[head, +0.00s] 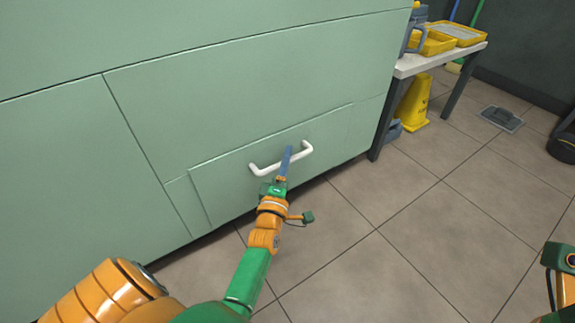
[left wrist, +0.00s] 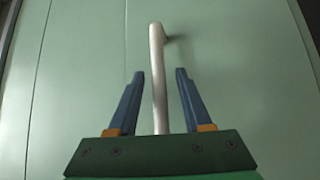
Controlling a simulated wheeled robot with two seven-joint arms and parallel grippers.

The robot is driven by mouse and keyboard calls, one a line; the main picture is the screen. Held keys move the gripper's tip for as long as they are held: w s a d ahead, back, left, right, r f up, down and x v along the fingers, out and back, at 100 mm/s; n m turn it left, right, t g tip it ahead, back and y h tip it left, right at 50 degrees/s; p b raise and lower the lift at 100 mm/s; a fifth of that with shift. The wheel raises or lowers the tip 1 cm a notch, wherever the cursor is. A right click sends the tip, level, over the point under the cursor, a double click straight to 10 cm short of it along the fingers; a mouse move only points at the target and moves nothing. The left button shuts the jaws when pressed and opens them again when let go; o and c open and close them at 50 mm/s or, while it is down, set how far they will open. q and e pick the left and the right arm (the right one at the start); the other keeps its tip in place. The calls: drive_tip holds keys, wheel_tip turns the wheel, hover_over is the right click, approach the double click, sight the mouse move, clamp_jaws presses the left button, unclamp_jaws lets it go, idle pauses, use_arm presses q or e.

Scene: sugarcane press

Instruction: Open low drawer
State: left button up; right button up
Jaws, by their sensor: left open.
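The low drawer (head: 230,182) is a pale green panel at the bottom of the cabinet, and its front looks flush with the cabinet face. Its white bar handle (head: 265,170) runs across the panel; in the left wrist view the handle (left wrist: 157,70) stands upright in the picture. My left gripper (head: 287,155) is at the handle. In the left wrist view its blue fingers (left wrist: 158,80) are open, one on each side of the bar, with a gap on both sides. Of my right arm only a part shows at the lower right edge; its gripper is out of view.
A bench (head: 440,60) with yellow trays (head: 455,32) stands right of the cabinet. A yellow floor sign (head: 414,102) is under it. A grey floor drain (head: 502,119) lies farther right. The tiled floor in front of the drawer is clear apart from my arm.

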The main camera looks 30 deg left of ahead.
use_arm(q)
clamp_jaws()
idle(1.4)
